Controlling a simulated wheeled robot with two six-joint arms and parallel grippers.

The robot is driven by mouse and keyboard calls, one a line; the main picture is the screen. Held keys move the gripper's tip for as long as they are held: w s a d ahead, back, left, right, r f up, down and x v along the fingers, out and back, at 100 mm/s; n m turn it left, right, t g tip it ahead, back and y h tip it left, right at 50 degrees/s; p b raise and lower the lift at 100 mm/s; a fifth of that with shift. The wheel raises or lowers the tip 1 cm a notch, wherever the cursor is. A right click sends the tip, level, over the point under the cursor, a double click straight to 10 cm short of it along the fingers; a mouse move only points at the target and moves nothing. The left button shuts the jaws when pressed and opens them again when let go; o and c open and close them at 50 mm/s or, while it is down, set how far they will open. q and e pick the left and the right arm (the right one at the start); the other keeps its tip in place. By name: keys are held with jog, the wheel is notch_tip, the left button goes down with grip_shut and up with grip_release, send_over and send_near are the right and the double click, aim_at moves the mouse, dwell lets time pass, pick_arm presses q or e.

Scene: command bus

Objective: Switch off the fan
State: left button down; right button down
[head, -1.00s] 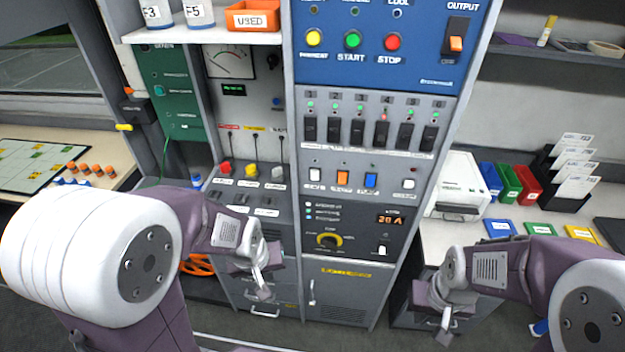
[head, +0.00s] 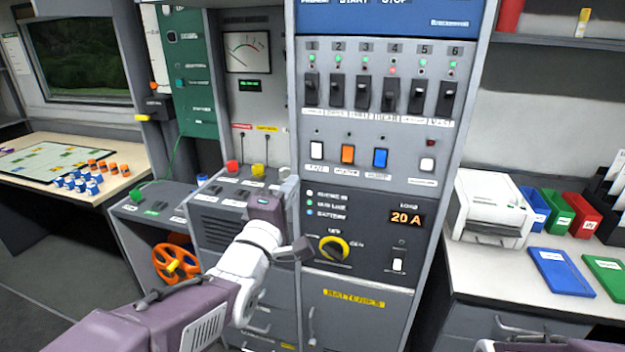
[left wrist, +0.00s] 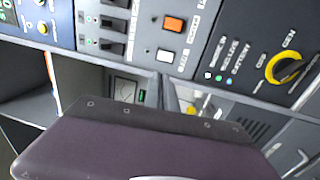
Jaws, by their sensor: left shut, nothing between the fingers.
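A grey rack panel (head: 372,180) faces me. It has a row of rockers: white (head: 317,150), orange (head: 348,154), blue (head: 380,158) and white (head: 427,164). Above it is a row of black toggle switches (head: 363,93) with small lamps. The labels are too blurred to tell which one is the fan. My left gripper (head: 289,187) is shut and empty, below and left of the white rocker, seemingly apart from the panel. The left wrist view shows the orange rocker (left wrist: 174,24) and white rocker (left wrist: 166,55) beyond my purple wrist. My right gripper is out of view.
A yellow-ringed knob (head: 333,248) and a 20 A display (head: 406,218) are below the rockers. A desk with a white printer (head: 492,205) stands at right. An orange handwheel (head: 175,263) is low at left. Plugs sit on the ledge left of the rack.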

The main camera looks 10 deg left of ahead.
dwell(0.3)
pick_arm(q)
send_near(315, 147)
jog(key=w, duration=0.6)
jog(key=shift+w+r+p, duration=0.4)
